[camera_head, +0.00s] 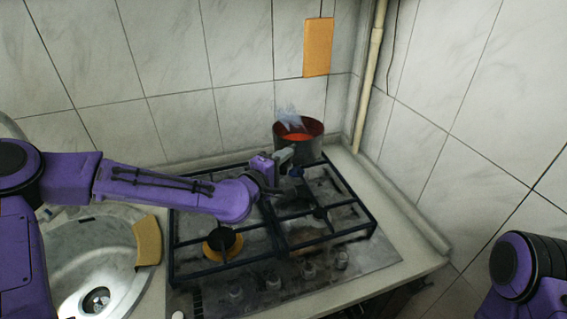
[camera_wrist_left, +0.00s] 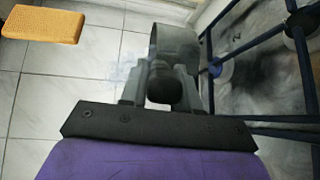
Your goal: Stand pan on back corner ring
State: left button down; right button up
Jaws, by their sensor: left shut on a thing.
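The pan (camera_head: 310,150) is a dark grey pot with a red-orange inside, upright at the back right corner of the black hob grate. My left gripper (camera_head: 286,156) is shut on its handle, at the pan's near left side. In the left wrist view the dark round handle end (camera_wrist_left: 165,88) sits between the two grey fingers, with the pan's grey wall (camera_wrist_left: 176,44) beyond. The back corner ring is hidden, and I cannot tell whether the pan touches the grate. My right gripper is out of view; only part of that arm shows at the right.
The hob grate (camera_head: 272,258) has a front left burner with a yellowish ring (camera_head: 222,244). A sink (camera_head: 95,270) and a tan sponge-like block (camera_head: 148,241) are at the left. Tiled walls, a vertical pipe (camera_head: 372,75) and an orange board (camera_head: 318,47) stand close behind the pan.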

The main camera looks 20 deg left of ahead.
pick_arm(q)
jog(key=shift+w+f, duration=0.1)
jog(key=shift+f, duration=0.3)
jog(key=shift+a+f+b, duration=0.1)
jog(key=shift+f+b, duration=2)
jog(key=shift+f, duration=0.45)
jog(key=c, duration=0.7)
grip_release()
jog(key=shift+c, duration=0.2)
jog(key=b+v, duration=0.1)
jog(key=v, duration=0.9)
jog(key=shift+s, duration=0.4)
